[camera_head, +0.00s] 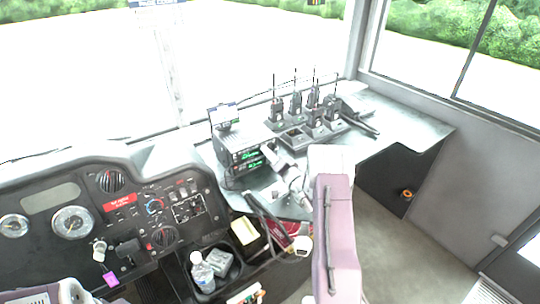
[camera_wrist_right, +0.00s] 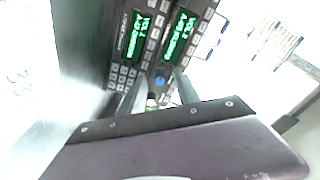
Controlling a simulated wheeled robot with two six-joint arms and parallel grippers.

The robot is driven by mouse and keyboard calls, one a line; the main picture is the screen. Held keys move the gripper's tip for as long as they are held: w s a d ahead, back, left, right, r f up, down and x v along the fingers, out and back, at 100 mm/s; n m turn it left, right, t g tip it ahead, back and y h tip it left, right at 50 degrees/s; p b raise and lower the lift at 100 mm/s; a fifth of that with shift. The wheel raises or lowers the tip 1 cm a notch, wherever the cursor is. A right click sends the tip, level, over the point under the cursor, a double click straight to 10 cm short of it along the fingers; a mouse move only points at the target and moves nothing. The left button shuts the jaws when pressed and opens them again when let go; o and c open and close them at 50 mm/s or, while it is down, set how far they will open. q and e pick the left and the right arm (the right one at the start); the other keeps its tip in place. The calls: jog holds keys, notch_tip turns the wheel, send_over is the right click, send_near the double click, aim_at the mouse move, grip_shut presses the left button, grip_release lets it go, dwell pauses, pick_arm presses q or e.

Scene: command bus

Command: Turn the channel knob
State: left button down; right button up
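Two stacked radio units (camera_head: 240,152) with green displays stand on the desk left of my right gripper (camera_head: 277,158). In the right wrist view, the radio faces (camera_wrist_right: 165,40) appear tilted, with lit green text and rows of buttons. A small blue round knob (camera_wrist_right: 160,81) shows on the nearer face. My right gripper (camera_wrist_right: 157,88) is open, with its fingers apart on either side of the knob's place in the picture. Whether a finger touches the knob I cannot tell. The knob is too small to make out in the head view. My left gripper is not in view.
The dashboard (camera_head: 100,210) with gauges fills the lower left. A water bottle (camera_head: 202,272) and a yellow notepad (camera_head: 245,230) sit in the console below. The desk's right part (camera_head: 410,125) is clear.

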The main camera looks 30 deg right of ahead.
grip_shut()
jog(key=shift+f, duration=0.1)
